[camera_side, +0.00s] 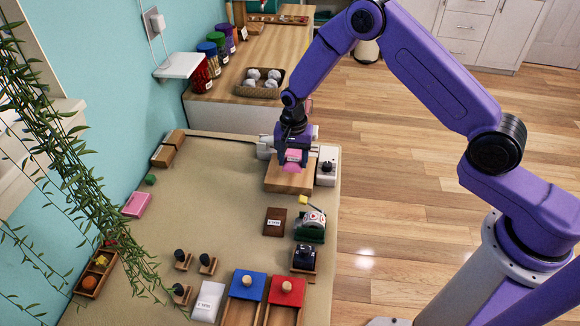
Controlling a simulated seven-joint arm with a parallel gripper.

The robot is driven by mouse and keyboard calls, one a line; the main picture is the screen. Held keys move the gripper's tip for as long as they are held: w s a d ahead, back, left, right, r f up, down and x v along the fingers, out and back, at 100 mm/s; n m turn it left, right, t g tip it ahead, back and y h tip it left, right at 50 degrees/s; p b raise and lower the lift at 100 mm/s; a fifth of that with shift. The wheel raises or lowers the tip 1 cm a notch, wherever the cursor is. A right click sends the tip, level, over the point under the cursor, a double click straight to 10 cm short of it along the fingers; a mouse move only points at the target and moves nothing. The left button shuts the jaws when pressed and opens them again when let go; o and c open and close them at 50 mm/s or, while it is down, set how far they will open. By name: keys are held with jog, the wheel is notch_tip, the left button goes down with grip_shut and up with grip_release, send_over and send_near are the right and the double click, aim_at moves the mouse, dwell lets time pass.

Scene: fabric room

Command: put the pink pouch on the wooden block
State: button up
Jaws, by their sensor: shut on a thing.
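My gripper (294,154) points down over the back right of the table and is shut on the pink pouch (292,164). The pouch is partly hidden by the fingers. The light brown wooden block (285,185) lies flat right under the pouch. I cannot tell whether the pouch touches the block's top or hangs slightly above it.
A white device with a dark knob (327,167) stands close at the block's right. A brown labelled box (274,221) and a green-and-white item (310,227) lie in front. A pink box (137,204) lies at left. The table's middle is clear.

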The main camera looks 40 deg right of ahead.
aim_at(290, 175)
jog(key=shift+w+a+f, duration=0.1)
jog(key=shift+w+f, duration=0.45)
jog(key=shift+f, duration=1.65)
jog(key=shift+f, duration=0.15)
jog(key=o, duration=1)
jog(key=shift+o, duration=0.2)
